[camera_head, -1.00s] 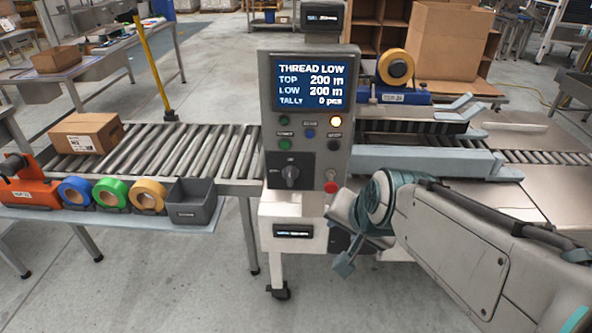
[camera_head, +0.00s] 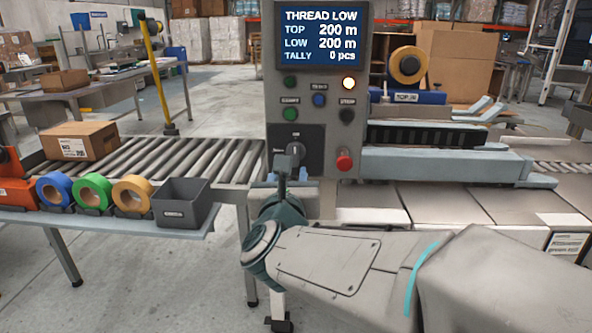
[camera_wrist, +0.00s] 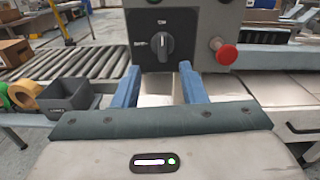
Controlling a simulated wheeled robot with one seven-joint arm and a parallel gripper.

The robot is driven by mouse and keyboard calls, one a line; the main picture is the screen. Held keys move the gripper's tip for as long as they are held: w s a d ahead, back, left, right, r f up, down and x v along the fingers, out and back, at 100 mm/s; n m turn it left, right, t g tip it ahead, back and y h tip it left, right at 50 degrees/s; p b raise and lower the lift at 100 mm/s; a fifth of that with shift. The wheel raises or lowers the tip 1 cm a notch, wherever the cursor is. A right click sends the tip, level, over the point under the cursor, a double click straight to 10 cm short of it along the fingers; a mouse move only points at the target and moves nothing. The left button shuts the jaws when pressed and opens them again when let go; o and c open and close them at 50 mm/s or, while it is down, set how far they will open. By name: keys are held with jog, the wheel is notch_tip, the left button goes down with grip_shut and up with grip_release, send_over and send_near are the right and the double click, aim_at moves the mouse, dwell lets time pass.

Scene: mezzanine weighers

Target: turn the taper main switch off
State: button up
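The main switch is a grey rotary knob (camera_head: 296,150) on a dark square plate (camera_head: 314,145), low on the grey control panel. It also shows in the wrist view (camera_wrist: 162,44), its grip bar about upright, with small labels above and to the left that are too small to read surely. My gripper (camera_wrist: 157,76) is open and empty, its two blue fingers apart below the knob and pointing at the panel. In the head view my gripper (camera_head: 283,166) stands just in front of the knob and partly overlaps its lower part. I see no contact.
A red mushroom button (camera_head: 344,161) sits right of the switch, also in the wrist view (camera_wrist: 227,54). Above are several small buttons and a screen (camera_head: 321,36) reading THREAD LOW. A grey bin (camera_head: 182,203) and tape rolls (camera_head: 133,193) stand left; a roller conveyor (camera_head: 180,156) runs behind.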

aim_at(295, 148)
jog(key=shift+m, duration=0.5)
jog(key=w, duration=0.9)
jog(key=w+b, duration=0.1)
jog(key=w, duration=0.3)
jog(key=shift+w+d+f, duration=0.15)
jog(key=shift+w+d, duration=0.1)
jog(key=shift+w, duration=0.1)
grip_shut()
